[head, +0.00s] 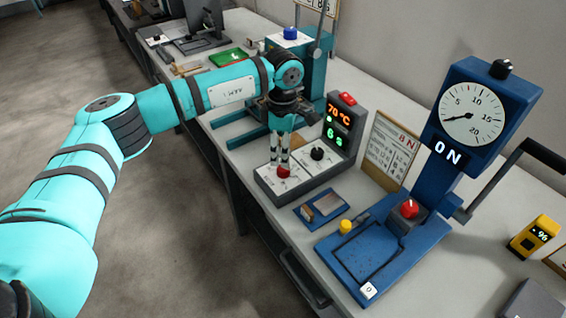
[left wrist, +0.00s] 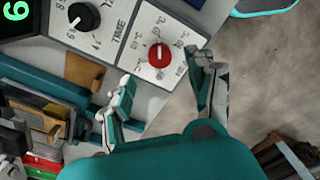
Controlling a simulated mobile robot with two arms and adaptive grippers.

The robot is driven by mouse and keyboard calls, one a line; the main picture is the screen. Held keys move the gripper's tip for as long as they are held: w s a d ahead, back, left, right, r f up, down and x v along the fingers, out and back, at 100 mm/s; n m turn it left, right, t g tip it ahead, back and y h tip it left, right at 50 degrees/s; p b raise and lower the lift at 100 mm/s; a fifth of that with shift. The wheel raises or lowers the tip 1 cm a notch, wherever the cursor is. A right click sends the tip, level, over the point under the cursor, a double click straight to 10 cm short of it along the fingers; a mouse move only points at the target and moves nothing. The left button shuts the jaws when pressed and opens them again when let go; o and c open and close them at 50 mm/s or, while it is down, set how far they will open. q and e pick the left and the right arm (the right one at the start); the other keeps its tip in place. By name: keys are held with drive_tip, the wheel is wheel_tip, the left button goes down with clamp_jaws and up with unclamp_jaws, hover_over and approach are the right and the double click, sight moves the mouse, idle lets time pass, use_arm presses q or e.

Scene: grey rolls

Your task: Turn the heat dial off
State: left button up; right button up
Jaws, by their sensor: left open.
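The red dial (left wrist: 159,55) sits on a white panel beside a black knob (left wrist: 84,17) labelled TIME. A pale mark shows on the red dial, towards the top of the wrist picture; its own label is not readable. In the head view the red dial (head: 283,172) is at the front of a grey control box (head: 262,178) whose display (head: 338,116) reads 70 °C and 6 s. My left gripper (head: 279,161) is open just above the red dial. In the left wrist view its fingers (left wrist: 165,76) are apart, with the dial slightly beyond their tips. My right gripper is not in view.
A small blue tray (head: 318,210) lies between. A teal machine (head: 300,60) stands behind my arm. A yellow meter (head: 535,235) is far right.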

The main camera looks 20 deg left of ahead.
sight(283, 171)
use_arm(q)
wheel_tip(283, 171, down, 6)
drive_tip(key=shift+f+p, duration=0.1)
drive_tip(key=shift+p, duration=0.25)
drive_tip(key=shift+c, duration=0.2)
drive_tip(key=c, duration=1.1)
